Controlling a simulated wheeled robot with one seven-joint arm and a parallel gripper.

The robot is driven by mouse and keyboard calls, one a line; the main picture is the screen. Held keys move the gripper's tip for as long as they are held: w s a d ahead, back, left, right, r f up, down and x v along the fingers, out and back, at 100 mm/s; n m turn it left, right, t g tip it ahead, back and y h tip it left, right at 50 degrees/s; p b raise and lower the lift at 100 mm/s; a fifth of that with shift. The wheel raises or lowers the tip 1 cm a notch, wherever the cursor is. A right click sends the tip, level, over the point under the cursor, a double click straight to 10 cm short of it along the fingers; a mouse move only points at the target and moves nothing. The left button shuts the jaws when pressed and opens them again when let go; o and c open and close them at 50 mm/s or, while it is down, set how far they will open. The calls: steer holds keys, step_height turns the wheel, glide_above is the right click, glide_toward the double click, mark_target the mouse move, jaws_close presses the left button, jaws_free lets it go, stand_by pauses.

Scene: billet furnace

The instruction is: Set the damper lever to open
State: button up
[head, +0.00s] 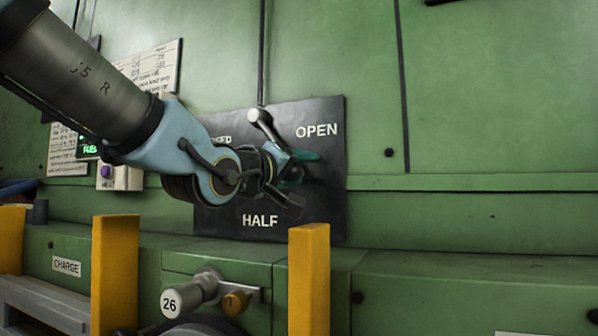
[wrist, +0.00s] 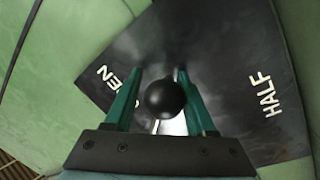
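The damper lever's black ball knob (wrist: 167,98) shows in the wrist view between the teal fingers of my gripper (wrist: 160,88). Its edge meets or overlaps the right finger, with little room at the left; I cannot tell whether they grip it. In the head view my gripper (head: 298,168) is in front of the dark plate (head: 325,210), below the OPEN label and above right of HALF, and hides the knob. A grey metal rod with a round end (head: 258,116) shows at the plate's top, between the partly hidden CLOSED label and OPEN. The lever's exact angle is unclear.
Yellow posts (head: 309,280) stand in front below the plate. A handle marked 26 (head: 184,296) and a brown knob (head: 236,302) are below it. A small box with a purple button (head: 108,174) is left of my arm.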

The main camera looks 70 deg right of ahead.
steer(key=o, duration=0.3)
steer(key=shift+o, duration=0.2)
steer(key=w+a+f+b, duration=0.1)
steer(key=a, duration=0.9)
steer(key=shift+a+b, duration=0.35)
steer(key=shift+b, duration=0.05)
steer(key=shift+w+f, duration=0.1)
steer(key=shift+f, duration=0.05)
